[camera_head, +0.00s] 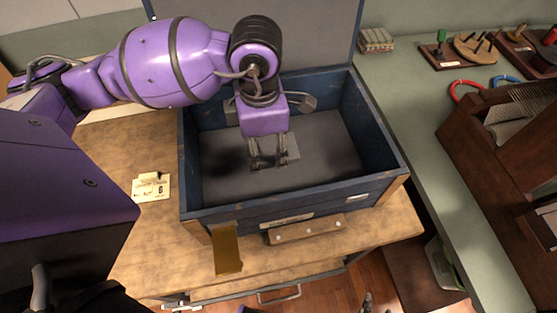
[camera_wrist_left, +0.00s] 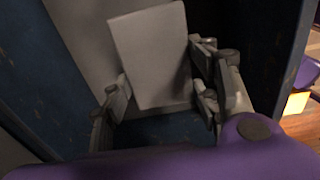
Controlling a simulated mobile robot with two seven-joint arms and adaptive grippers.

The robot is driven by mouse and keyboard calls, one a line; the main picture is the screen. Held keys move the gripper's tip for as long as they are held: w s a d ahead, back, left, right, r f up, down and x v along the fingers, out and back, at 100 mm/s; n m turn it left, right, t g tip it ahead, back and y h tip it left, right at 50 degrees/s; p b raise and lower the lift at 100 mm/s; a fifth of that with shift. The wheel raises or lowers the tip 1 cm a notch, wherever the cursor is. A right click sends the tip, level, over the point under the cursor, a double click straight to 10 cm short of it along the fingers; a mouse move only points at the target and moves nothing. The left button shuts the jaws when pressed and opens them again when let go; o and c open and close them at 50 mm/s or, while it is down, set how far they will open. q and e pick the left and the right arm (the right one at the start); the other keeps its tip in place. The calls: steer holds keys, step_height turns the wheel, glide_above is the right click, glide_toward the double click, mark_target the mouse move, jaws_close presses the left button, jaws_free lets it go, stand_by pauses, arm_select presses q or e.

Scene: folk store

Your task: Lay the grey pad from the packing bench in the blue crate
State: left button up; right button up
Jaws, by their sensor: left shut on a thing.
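The blue crate (camera_head: 385,150) stands open on the wooden packing bench (camera_head: 395,225), its floor dark grey. My left gripper (camera_head: 268,160) reaches down inside it, shut on the grey pad (camera_head: 290,146). In the left wrist view the pad (camera_wrist_left: 150,50) is a pale flat rectangle between the fingers of the left gripper (camera_wrist_left: 160,103). It is close above the crate floor; I cannot tell whether it touches. Part of the pad is hidden by the fingers in the head view. Dark tips at the bottom edge may be my right gripper (camera_head: 367,303); its state is unclear.
The crate's raised lid (camera_head: 300,30) stands behind my left arm. A small card (camera_head: 151,187) lies on the bench left of the crate. A brown strap (camera_head: 227,250) hangs at the front. The green counter (camera_head: 400,90) at right holds wooden items and a dark wooden loom-like frame (camera_head: 480,130).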

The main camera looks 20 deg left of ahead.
mark_target(266, 177)
arm_select(q)
step_height(266, 177, down, 10)
steer(key=shift+r, duration=0.15)
stand_by(0.3)
steer(key=shift+f, duration=0.25)
steer(key=o, duration=0.8)
steer(key=shift+r, duration=0.1)
step_height(266, 177, up, 12)
steer(key=shift+r, duration=0.15)
